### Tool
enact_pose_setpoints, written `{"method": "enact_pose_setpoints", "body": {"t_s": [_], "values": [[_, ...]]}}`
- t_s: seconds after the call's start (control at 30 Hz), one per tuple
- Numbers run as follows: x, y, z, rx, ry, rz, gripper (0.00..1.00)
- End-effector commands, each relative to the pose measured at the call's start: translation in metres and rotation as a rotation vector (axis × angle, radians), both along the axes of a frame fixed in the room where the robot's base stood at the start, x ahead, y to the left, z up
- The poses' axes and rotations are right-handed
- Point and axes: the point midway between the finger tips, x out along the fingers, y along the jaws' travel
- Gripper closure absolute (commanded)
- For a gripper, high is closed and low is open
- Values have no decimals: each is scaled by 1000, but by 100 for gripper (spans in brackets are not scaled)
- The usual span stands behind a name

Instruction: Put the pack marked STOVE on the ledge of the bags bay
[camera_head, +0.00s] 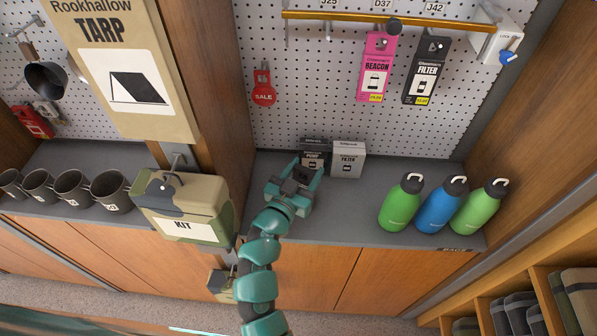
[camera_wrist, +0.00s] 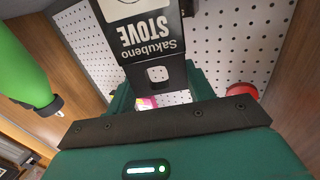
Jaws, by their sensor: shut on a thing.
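My gripper (camera_head: 296,176) is low over the grey ledge (camera_head: 350,215) of the bay with the bottles. In the wrist view my gripper (camera_wrist: 160,90) is shut on the black pack marked STOVE (camera_wrist: 150,35), at its end with the hang hole. The lettering appears upside down there. In the head view my gripper and arm mostly hide this pack, and I cannot tell whether it touches the ledge.
A dark pack, seemingly marked PUMP (camera_head: 314,150), and a white FILTER pack (camera_head: 348,158) stand just behind my gripper. Green and blue bottles (camera_head: 437,205) stand at right. A KIT bag (camera_head: 185,207) hangs left, near my arm. BEACON (camera_head: 376,68) and FILTER (camera_head: 427,70) packs hang above.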

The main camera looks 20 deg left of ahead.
Motion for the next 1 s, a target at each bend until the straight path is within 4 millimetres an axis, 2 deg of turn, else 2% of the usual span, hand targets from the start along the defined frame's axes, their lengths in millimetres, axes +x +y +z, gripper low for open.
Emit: {"method": "enact_pose_setpoints", "body": {"t_s": [0.37, 0.4, 0.5, 0.83, 1.0], "values": [[0, 0, -2, -2, 0, 0, 88], [0, 0, -2, -2, 0, 0, 42], [0, 0, -2, -1, 0, 0, 26], [0, 0, 0, 1, -1, 1, 26], [-18, 3, -3, 3, 3, 4, 26]]}}
